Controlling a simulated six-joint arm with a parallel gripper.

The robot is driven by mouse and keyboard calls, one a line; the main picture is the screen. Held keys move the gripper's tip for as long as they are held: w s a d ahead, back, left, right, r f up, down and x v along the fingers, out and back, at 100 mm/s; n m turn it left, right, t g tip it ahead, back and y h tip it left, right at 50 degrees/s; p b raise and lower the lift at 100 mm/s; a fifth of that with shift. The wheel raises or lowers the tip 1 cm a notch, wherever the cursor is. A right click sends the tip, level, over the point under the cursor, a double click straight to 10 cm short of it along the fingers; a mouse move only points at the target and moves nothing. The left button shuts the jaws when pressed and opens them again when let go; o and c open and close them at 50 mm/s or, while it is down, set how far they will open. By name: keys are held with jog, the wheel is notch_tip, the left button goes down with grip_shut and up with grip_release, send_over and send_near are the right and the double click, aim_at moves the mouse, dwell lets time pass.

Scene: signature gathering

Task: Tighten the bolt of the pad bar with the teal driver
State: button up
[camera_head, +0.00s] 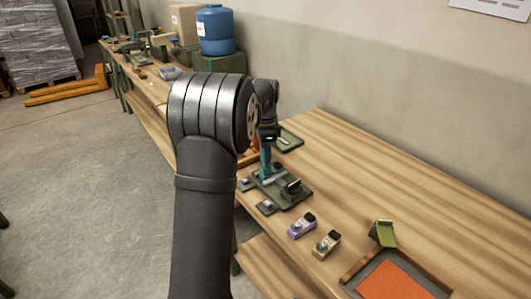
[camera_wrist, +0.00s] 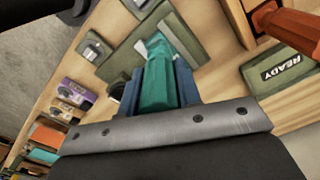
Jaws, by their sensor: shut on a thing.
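The teal driver (camera_head: 265,161) stands about upright under my gripper (camera_head: 268,136), over a dark green base plate (camera_head: 294,200) on the wooden bench. In the wrist view the teal driver (camera_wrist: 162,82) sits between the blue-grey fingers of my gripper (camera_wrist: 158,90), which are shut on it. The base plate (camera_wrist: 185,25) shows beyond the driver there. A dark fitting and a light bar lie on the plate in the head view; I cannot tell for sure which is the pad bar. The bolt and the driver's tip are hidden, so contact cannot be told.
An orange handle (camera_wrist: 290,24) and a green READY mat (camera_wrist: 278,68) lie close by. Purple (camera_head: 301,226) and tan (camera_head: 326,243) stampers, a green block (camera_head: 382,233) and a tray (camera_head: 352,277) with an orange sheet stand nearer.

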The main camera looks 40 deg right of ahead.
jog(key=shift+n, duration=0.7)
jog(key=shift+r, duration=0.2)
jog(key=shift+r, duration=2.15)
